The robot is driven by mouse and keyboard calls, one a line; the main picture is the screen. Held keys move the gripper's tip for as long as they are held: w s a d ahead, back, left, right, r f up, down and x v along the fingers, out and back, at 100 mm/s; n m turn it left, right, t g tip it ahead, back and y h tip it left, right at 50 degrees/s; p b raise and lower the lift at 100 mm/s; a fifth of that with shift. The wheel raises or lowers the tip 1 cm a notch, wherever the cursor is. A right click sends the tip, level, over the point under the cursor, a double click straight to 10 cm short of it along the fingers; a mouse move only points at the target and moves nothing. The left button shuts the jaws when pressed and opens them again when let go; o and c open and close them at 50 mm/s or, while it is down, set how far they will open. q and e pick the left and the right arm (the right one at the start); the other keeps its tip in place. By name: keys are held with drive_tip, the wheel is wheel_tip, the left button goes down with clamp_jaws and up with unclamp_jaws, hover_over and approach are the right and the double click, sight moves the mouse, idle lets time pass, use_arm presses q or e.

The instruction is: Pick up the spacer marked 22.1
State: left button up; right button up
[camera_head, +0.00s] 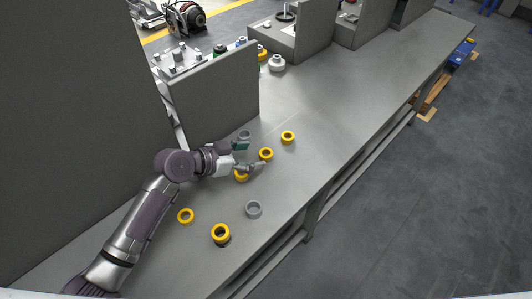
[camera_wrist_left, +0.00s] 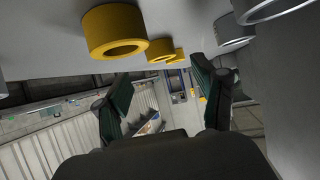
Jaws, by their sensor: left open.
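Several ring-shaped spacers lie on the grey bench, and no marking is readable, so I cannot tell which is 22.1. Grey spacers lie behind my gripper (camera_head: 244,134) and at front right (camera_head: 254,209). My left gripper (camera_head: 249,157) is open and empty, low among them. The left wrist view shows its parted fingers (camera_wrist_left: 160,90), a large yellow spacer (camera_wrist_left: 115,32) and a grey spacer (camera_wrist_left: 235,32).
An upright grey panel (camera_head: 215,95) stands behind my left gripper, with fittings on its far side. A white round part (camera_head: 277,63) lies farther back. The bench (camera_head: 345,95) is clear to the right, up to its edge above the floor.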

sight(264, 153)
use_arm(q)
drive_tip(key=x, duration=0.4)
drive_tip(key=shift+w+d+f+p, duration=0.15)
drive_tip(key=shift+w+p, duration=0.1)
drive_tip(key=shift+p, duration=0.15)
drive_tip(key=shift+w+d+f, duration=0.2)
drive_tip(key=shift+c, duration=0.2)
drive_tip(key=shift+c, duration=1.4)
drive_tip(key=c, duration=0.8)
drive_tip(key=shift+c, duration=0.5)
drive_tip(key=shift+r, duration=0.1)
